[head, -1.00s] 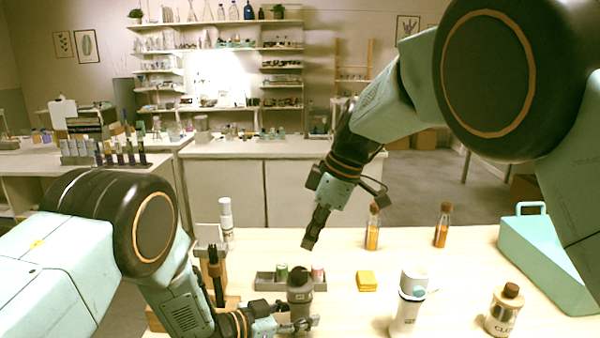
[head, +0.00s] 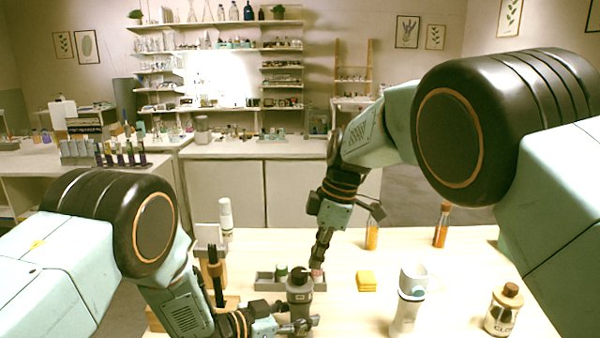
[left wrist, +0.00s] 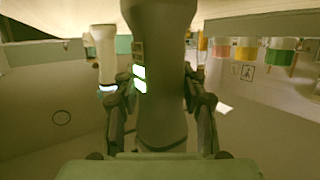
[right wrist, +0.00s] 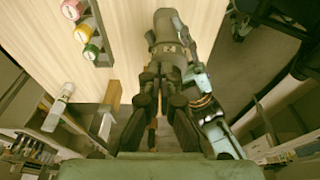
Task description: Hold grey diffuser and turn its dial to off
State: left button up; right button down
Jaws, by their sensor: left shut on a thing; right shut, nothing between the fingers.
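The grey diffuser (head: 299,287) stands upright at the near side of the table, with a dark dial on top. It fills the middle of the left wrist view (left wrist: 163,75), with lit marks on its side. My left gripper (head: 303,325) is shut on its body, with a finger on either side. My right gripper (head: 317,264) is shut and empty, pointing down just behind and right of the diffuser's top. In the right wrist view, the right fingertips (right wrist: 164,72) are close to the diffuser (right wrist: 170,32); I cannot tell whether they touch. The dial's setting is unreadable.
A grey tray (head: 263,282) with small coloured-lid jars sits behind the diffuser. A white bottle (head: 226,215) is at back left.

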jog(key=shift+f, duration=0.45)
jog(key=shift+s+a, duration=0.1)
jog(key=shift+a, duration=0.1)
dwell(0.3)
jog(key=shift+s, duration=0.25)
jog(key=shift+s+d, duration=0.1)
jog(key=shift+s, duration=0.85)
dwell(0.3)
jog(key=a+v, duration=0.1)
jog(key=v, duration=0.5)
dwell(0.7)
